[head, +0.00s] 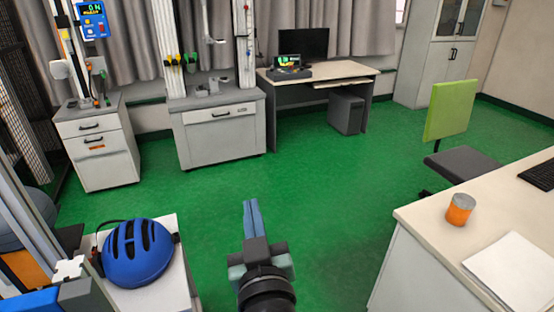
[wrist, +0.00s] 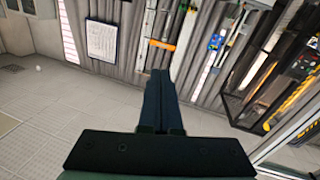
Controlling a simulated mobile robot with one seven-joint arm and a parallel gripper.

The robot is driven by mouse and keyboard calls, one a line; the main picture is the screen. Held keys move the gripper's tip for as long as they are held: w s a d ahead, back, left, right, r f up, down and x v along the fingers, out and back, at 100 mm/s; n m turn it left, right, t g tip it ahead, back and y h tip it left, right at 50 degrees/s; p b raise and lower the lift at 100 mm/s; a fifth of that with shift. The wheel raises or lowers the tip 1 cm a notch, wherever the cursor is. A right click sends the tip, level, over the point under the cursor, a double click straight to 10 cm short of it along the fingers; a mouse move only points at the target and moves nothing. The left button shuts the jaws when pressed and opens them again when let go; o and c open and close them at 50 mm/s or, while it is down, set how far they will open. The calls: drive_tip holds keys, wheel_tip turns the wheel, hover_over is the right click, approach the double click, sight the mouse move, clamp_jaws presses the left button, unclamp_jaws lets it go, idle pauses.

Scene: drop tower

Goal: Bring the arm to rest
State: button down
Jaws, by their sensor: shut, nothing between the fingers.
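My gripper (head: 251,203) is at the lower middle of the head view, over the green floor. Its two blue fingers lie together, shut with nothing between them, and point away from me. In the wrist view, the shut fingers (wrist: 160,75) stand in the middle of the picture. That view is turned over, with the ceiling at the lower left and grey curtains behind the fingers. The gripper touches nothing that I can see.
A blue helmet (head: 138,252) sits on a pale stand at the lower left. A desk (head: 420,240) with an orange can (head: 459,209) and paper (head: 512,270) is at the right, near a green-backed chair (head: 450,110). Grey cabinets (head: 222,136) line the back. The green floor (head: 310,185) between is clear.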

drive_tip(key=s+d+r+m+t+h+p, duration=0.1)
drive_tip(key=s+r+t, duration=0.1)
drive_tip(key=r, duration=0.9)
drive_tip(key=s+d+r+t, duration=0.1)
drive_tip(key=r+t, duration=0.2)
drive_tip(key=r, duration=0.7)
drive_tip(key=s+d+r+m+t+h, duration=0.1)
drive_tip(key=s+r+t, duration=0.1)
drive_tip(key=s+r, duration=0.3)
drive_tip(key=s+r+m+t+h+p, duration=0.1)
drive_tip(key=s+r, duration=0.4)
drive_tip(key=r, duration=0.7)
drive_tip(key=shift+s+d+r+m+t+p, duration=0.15)
drive_tip(key=shift+s+d+m+t+p, duration=0.2)
drive_tip(key=shift+t, duration=0.45)
